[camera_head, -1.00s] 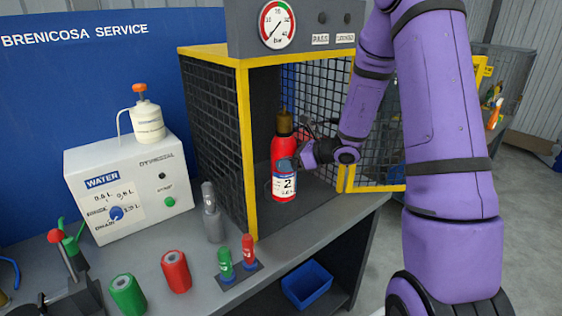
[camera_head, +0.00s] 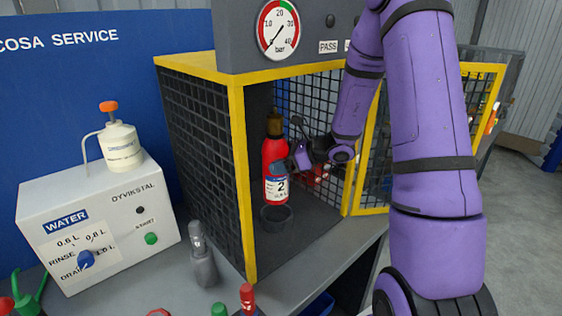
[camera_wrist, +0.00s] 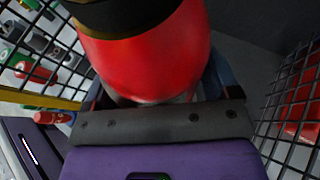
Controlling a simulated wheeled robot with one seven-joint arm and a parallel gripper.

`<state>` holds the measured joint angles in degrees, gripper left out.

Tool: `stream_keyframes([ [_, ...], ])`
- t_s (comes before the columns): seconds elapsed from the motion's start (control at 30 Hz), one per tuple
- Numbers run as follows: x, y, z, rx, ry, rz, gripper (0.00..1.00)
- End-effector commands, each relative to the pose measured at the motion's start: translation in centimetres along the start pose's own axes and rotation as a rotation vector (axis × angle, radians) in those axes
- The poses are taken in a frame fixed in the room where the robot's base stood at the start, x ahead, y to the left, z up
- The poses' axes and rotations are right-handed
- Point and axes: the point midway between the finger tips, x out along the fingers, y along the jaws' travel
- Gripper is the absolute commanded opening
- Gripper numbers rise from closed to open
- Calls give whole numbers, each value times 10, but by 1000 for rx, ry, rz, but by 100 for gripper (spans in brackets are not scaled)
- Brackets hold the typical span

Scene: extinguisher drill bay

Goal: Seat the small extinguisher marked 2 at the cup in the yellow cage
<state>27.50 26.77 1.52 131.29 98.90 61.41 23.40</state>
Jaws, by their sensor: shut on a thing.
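The small red extinguisher (camera_head: 275,158), with a brass-coloured top and a label marked 2, hangs upright inside the front of the yellow-edged mesh cage (camera_head: 238,170). My gripper (camera_head: 284,168) is shut on its body from the right. The dark round cup (camera_head: 277,220) stands on the cage floor just below the extinguisher. A small gap seems to show between the extinguisher's base and the cup rim. In the wrist view the red body (camera_wrist: 150,60) fills the space between my gripper's fingers (camera_wrist: 155,92); the cup is hidden there.
The cage door (camera_head: 375,165) stands open on the right, close to my arm. A gauge panel (camera_head: 290,35) sits above the opening. A grey bottle-shaped item (camera_head: 202,258) stands left of the cage's front post. A white water unit (camera_head: 95,225) is further left.

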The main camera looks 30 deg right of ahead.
Motion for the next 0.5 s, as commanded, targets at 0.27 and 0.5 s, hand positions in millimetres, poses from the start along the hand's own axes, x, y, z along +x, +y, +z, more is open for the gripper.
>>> stream_keyframes([
  [0.27,3,-1,-5,-2,-4,-1,8],
  [0.5,6,0,-12,-1,-4,-1,8],
])
